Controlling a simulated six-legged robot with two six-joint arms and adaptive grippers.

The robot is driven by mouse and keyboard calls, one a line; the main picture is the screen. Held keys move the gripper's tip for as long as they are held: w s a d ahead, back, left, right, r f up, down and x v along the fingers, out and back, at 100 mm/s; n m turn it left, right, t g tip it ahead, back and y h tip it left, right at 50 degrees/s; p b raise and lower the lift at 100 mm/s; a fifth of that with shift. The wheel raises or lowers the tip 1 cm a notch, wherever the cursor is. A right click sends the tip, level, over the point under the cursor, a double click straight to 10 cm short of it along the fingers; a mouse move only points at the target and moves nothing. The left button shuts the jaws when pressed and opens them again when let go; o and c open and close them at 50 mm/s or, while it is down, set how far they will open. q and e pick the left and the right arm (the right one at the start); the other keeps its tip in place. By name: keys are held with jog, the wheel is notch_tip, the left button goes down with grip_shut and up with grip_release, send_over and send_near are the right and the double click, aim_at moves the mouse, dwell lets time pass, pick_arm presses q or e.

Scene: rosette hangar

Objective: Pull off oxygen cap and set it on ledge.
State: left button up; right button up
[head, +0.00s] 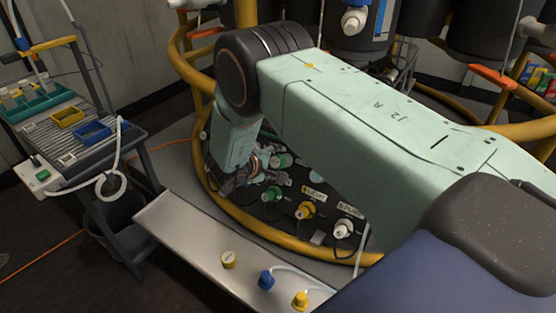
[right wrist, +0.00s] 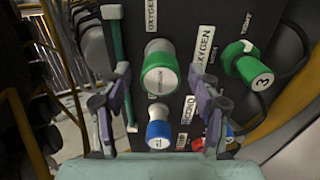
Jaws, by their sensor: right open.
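In the right wrist view the oxygen cap (right wrist: 160,74), a green-rimmed knob with a pale face, sits on the dark panel under an "OXYGEN" label. My right gripper (right wrist: 158,84) is open, with one finger on each side of the cap in the picture. I cannot tell whether the fingers touch it. In the head view my right gripper (head: 248,180) is low at the panel, partly hidden by its own arm. The ledge (head: 185,226) is a long pale metal shelf in front of the panel. My left gripper is not in view.
A whitish-yellow cap (head: 229,260), a blue cap (head: 266,279) and a yellow cap (head: 300,300) stand on the ledge's near part; its far left is bare. A green connector marked 3 (right wrist: 248,65) and a blue one (right wrist: 159,128) are nearby. A yellow rail (head: 270,240) rings the panel.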

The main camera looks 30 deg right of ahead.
dwell(0.8)
grip_shut()
dwell(0.6)
jog(key=shift+a+r+p, duration=0.15)
jog(key=shift+a+p, duration=0.1)
jog(key=shift+p, duration=0.25)
jog(key=shift+s+a+r+p, duration=0.25)
jog(key=shift+a+r+p, duration=0.1)
jog(key=shift+a, duration=0.05)
jog(key=shift+s+a+r+p, duration=0.1)
jog(key=shift+a+p, duration=0.15)
jog(key=shift+p, duration=0.1)
jog(key=shift+p+v, duration=1.4)
jog(key=shift+v, duration=0.4)
